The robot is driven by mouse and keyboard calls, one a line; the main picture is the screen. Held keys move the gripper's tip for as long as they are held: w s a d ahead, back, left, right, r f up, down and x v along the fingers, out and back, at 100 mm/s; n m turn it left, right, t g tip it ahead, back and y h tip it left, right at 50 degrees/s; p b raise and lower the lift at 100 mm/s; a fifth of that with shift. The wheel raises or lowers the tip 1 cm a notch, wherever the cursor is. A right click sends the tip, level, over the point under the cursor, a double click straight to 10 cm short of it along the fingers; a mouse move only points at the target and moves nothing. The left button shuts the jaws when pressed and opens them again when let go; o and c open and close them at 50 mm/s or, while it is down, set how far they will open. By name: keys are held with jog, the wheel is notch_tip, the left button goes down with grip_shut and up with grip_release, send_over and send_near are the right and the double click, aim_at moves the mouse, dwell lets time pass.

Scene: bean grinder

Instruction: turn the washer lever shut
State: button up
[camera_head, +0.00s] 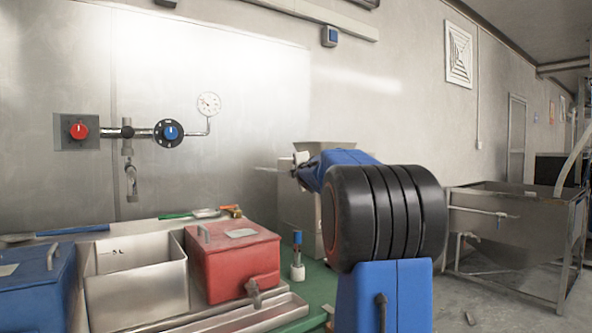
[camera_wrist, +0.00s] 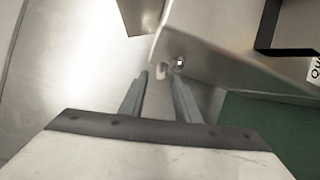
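I cannot tell for certain which part is the washer lever. A steel tank (camera_head: 515,240) at the right of the head view has a pipe with a small handle (camera_head: 499,221) on its front. My gripper (camera_head: 268,169) is at the steel grinder (camera_head: 297,205), far left of that tank, partly hidden by my arm. In the wrist view its two fingers (camera_wrist: 160,95) are apart with nothing between them. Just beyond the tips are a small rounded metal piece (camera_wrist: 162,70) and the lower edge of a steel housing (camera_wrist: 235,50) with a bolt.
A red lidded box (camera_head: 232,262) with a spout, an open steel bin (camera_head: 135,285) and a blue box (camera_head: 35,290) stand at the left. A blue-topped bottle (camera_head: 297,255) stands near the grinder. Red (camera_head: 78,131) and blue (camera_head: 170,132) knobs are on the wall.

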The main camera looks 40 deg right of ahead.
jog(key=v, duration=1.3)
jog(key=shift+s+a, duration=0.15)
jog(key=shift+s, duration=0.05)
jog(key=shift+c, duration=0.3)
